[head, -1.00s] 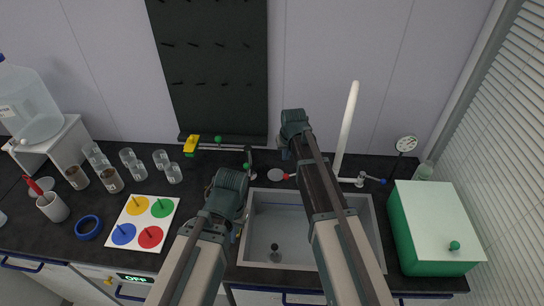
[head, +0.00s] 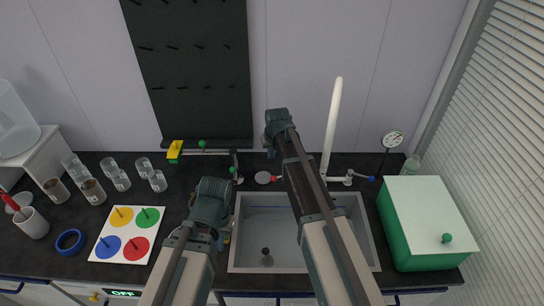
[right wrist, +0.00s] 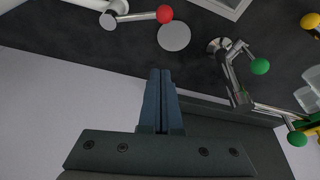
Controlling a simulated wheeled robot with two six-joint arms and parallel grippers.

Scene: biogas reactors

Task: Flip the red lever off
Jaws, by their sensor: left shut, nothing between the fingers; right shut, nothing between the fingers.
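The red lever has a red ball knob (right wrist: 165,14) on a short metal arm from the white tap at the top of the right wrist view. In the head view a small red spot (head: 278,179) shows beside a grey disc (head: 263,178), partly covered by my right arm. My right gripper (right wrist: 160,72) is shut and empty, pointing towards the disc and apart from the red knob; in the head view it sits behind the sink, mostly hidden by its wrist. My left gripper (head: 221,239) is shut near the sink's left edge, largely hidden by its own arm.
A white spout (head: 332,125) and a blue-tipped lever (head: 371,178) stand behind the sink (head: 362,240). A green-knobbed valve (right wrist: 260,66) is near the disc. A green box (head: 425,255) stands right; cups and a colour-dot board (head: 102,256) are left.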

